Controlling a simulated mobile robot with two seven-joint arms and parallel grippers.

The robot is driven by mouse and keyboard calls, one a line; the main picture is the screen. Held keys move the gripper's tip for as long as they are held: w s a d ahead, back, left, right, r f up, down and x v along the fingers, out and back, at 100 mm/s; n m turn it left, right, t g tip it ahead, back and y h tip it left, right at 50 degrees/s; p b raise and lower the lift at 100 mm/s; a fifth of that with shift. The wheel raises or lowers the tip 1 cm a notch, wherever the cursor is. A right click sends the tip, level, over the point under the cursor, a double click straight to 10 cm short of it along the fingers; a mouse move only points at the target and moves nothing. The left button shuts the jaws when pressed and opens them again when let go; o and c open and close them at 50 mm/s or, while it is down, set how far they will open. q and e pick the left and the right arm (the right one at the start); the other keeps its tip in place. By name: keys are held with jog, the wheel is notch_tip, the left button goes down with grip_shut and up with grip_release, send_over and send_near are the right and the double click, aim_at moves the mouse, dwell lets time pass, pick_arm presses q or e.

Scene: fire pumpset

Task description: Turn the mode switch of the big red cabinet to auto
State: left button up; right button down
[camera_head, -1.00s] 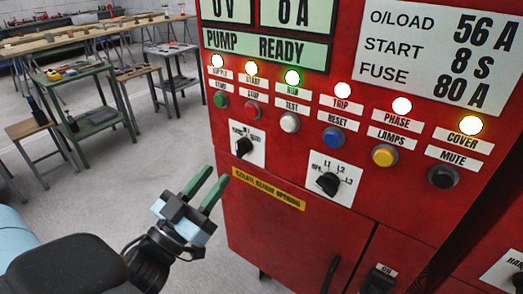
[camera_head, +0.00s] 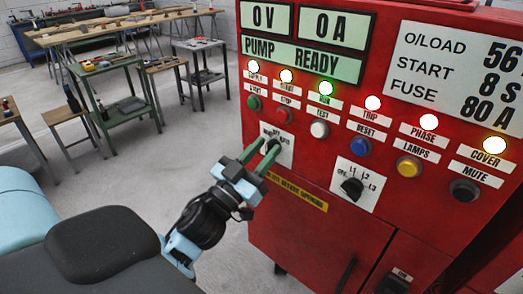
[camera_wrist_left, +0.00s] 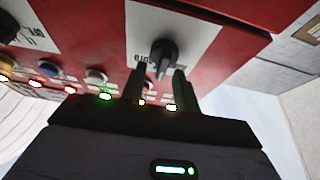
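The big red cabinet (camera_head: 335,225) fills the right of the head view. Its mode switch is a black knob on a white label plate (camera_head: 286,152), mostly hidden there behind my left gripper (camera_head: 268,147). The wrist view shows the mode switch (camera_wrist_left: 163,52) clearly, with its narrow handle pointing roughly toward the gripper side. The left gripper (camera_wrist_left: 159,72) is open, its two green fingers apart on either side of the handle's near end. I cannot tell whether either finger touches it. The right gripper is out of view.
A second black rotary switch (camera_head: 352,187) sits to the right on the same panel. Push buttons, including a red one (camera_head: 285,115), and lit lamps lie above.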

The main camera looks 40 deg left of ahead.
pick_arm(q)
jog(key=c, duration=0.6)
grip_shut()
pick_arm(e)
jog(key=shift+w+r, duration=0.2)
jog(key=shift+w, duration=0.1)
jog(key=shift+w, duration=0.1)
